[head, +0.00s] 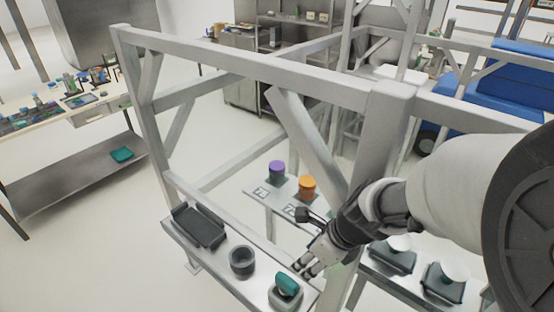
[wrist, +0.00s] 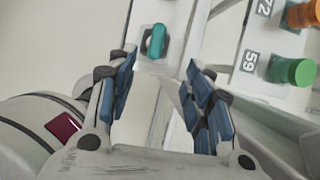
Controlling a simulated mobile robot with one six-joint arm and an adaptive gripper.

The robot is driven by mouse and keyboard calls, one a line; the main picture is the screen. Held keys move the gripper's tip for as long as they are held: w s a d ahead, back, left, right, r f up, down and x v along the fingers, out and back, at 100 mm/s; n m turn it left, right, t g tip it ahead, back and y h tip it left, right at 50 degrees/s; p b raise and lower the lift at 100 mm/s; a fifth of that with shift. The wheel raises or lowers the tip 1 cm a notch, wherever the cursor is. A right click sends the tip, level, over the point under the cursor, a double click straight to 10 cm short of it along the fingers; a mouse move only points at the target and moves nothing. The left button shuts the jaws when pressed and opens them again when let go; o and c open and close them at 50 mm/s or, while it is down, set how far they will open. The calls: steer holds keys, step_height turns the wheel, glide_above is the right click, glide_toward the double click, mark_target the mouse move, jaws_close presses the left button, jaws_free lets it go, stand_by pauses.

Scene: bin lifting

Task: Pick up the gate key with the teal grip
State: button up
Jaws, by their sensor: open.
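The gate key with the teal grip (head: 287,284) sits in a pale holder (head: 286,299) at the near right end of a narrow grey shelf. Its teal grip (wrist: 156,40) also shows in the wrist view, upper middle, beyond my fingers. My gripper (head: 304,267) is just above and right of the key in the head view. In the wrist view my gripper (wrist: 162,72) is open, with blue-padded fingers spread apart and nothing between them. The key's lower part is hidden in the holder.
Light frame beams (head: 376,150) stand close around my arm. Behind are purple (head: 277,170) and orange (head: 307,186) jars; a green jar (wrist: 292,70) shows in the wrist view.

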steer(key=b, duration=0.6)
glide_toward(287, 279)
steer(key=x, duration=0.4)
steer(key=shift+w+d+f, duration=0.1)
steer(key=shift+w+f, duration=0.1)
steer(key=shift+f, duration=0.15)
steer(key=shift+w+a+f, duration=0.15)
steer(key=shift+a+f, duration=0.05)
steer(key=shift+f, duration=0.2)
steer(key=b+x, duration=0.3)
steer(key=x, duration=0.2)
steer(key=shift+a+f+b, duration=0.1)
steer(key=shift+b, duration=0.25)
steer(key=shift+c, duration=0.4)
jaws_close()
